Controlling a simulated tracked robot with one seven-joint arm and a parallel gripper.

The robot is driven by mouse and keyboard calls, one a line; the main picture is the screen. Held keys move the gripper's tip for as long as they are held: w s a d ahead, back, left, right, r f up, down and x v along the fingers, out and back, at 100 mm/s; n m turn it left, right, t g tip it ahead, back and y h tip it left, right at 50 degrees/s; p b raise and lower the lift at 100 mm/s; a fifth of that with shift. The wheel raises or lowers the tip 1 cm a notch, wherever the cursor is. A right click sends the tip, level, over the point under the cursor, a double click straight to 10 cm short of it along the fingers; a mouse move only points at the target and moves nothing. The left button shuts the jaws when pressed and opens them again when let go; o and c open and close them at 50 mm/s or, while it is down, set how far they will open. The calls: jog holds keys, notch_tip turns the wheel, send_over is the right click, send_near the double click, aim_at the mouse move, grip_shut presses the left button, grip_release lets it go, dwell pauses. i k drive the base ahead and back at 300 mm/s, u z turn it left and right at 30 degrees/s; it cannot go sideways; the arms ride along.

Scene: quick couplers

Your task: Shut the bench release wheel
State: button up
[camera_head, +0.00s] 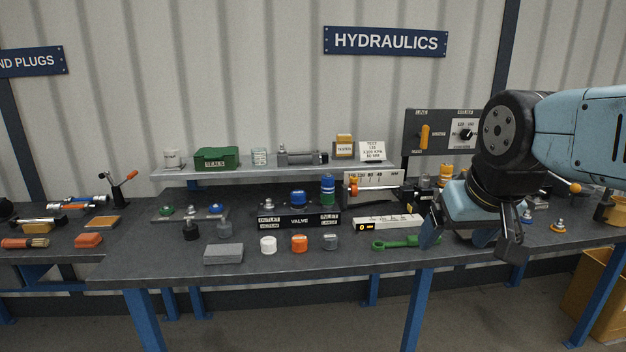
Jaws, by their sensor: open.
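My gripper (472,240) is at the right of the bench in the head view, pointing down with its fingers apart and nothing seen between them. It is over the front part of the worktop, right of a green tool (395,243). I cannot surely pick out the bench release wheel; my gripper and arm hide part of the bench there. Behind, a dark panel (412,150) carries an orange lever (425,137) and a black knob (465,135) on a white dial plate. A small dark unit (421,199) stands left of my gripper, partly hidden.
A raised shelf (215,172) holds a green box (217,157). Small fittings (558,226) stand right of my gripper.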

aim_at(542, 193)
jog(key=z, duration=1)
jog(key=i, duration=2)
jog(key=z, duration=0.75)
